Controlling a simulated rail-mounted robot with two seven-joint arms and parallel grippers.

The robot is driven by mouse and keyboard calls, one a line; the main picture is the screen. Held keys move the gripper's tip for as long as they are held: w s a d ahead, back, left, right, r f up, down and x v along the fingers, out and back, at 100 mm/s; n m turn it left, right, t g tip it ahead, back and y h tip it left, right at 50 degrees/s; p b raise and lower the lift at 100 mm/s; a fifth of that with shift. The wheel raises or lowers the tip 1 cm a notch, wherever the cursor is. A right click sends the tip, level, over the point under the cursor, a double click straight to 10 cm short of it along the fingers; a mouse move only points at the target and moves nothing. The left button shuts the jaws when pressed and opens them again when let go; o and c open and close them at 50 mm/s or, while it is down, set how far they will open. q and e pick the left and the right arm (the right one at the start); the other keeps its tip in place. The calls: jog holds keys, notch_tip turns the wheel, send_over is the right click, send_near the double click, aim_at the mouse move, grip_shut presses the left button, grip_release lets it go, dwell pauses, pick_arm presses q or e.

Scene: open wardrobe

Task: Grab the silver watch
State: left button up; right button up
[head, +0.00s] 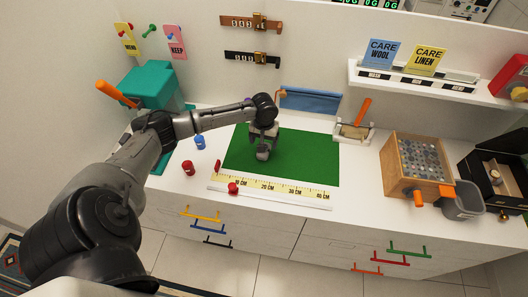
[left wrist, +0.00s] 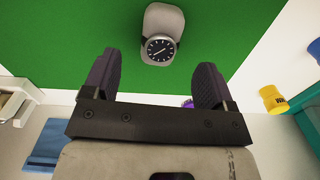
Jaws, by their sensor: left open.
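In the left wrist view a silver watch (left wrist: 160,48) with a black dial sits around a grey cushion (left wrist: 165,18) on the green mat. My left gripper (left wrist: 158,62) is open, its two dark fingers apart with the watch showing between and beyond their tips. The gap from the fingertips to the watch is hard to judge. In the head view my left gripper (head: 263,153) points down over the green mat (head: 310,155), and I cannot make out the watch there. My right gripper is not in view.
A yellow ruler strip (head: 270,187) with a red knob (head: 233,188) lies along the mat's front edge. Red (head: 188,168) and blue (head: 200,142) small items stand left of the mat. A wooden box (head: 415,165) is to the right. The mat's right half is clear.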

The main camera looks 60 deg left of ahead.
pick_arm(q)
jog(key=shift+a+f+b, duration=0.1)
jog(key=shift+f+b, duration=0.45)
jog(key=shift+f, duration=2.75)
jog(key=c, duration=1)
